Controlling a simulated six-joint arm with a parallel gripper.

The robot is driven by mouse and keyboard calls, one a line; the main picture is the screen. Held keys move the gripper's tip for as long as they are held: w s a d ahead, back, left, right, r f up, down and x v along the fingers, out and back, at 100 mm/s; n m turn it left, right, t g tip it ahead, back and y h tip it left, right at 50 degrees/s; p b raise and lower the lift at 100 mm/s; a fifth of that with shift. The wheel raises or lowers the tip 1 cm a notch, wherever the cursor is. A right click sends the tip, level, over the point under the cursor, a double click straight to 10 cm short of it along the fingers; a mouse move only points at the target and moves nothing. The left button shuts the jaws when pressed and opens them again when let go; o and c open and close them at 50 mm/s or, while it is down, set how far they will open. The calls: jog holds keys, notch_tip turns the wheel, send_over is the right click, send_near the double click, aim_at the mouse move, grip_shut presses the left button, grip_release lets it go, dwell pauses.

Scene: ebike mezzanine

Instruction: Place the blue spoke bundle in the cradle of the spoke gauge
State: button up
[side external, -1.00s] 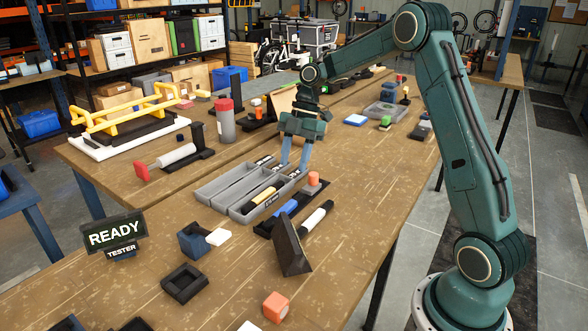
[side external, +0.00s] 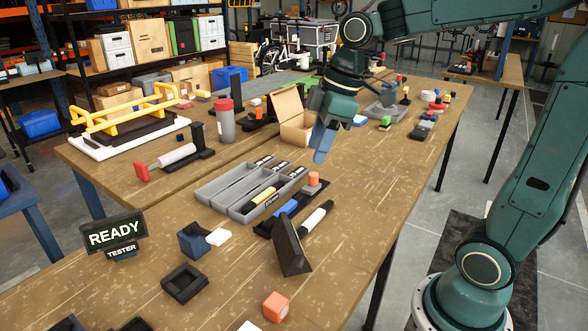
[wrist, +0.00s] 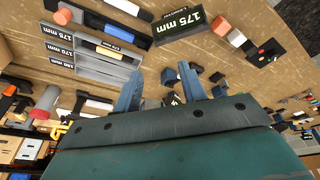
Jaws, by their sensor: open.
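The blue spoke bundle (side external: 286,208) lies in the black spoke gauge (side external: 262,227), alongside an orange-red block (side external: 313,179) at the gauge's far end. My gripper (side external: 321,156) is above the table, beyond and apart from the gauge. In the wrist view my gripper (wrist: 160,88) has its fingers apart with nothing held between them.
A grey compartment tray (side external: 228,190) with a yellow bundle (side external: 260,199) stands beside the gauge. A dark wedge sign (side external: 291,248) and a black-and-white cylinder (side external: 316,218) are close to it. An open cardboard box (side external: 292,119) stands behind my gripper. The table's right side is largely clear.

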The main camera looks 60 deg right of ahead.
jog(key=s+a+f+m+t+h, duration=0.1)
jog(key=s+m+t, duration=0.1)
jog(key=s+m, duration=0.6)
jog(key=s, duration=0.6)
jog(key=shift+t+h, duration=0.3)
jog(key=shift+t, duration=0.1)
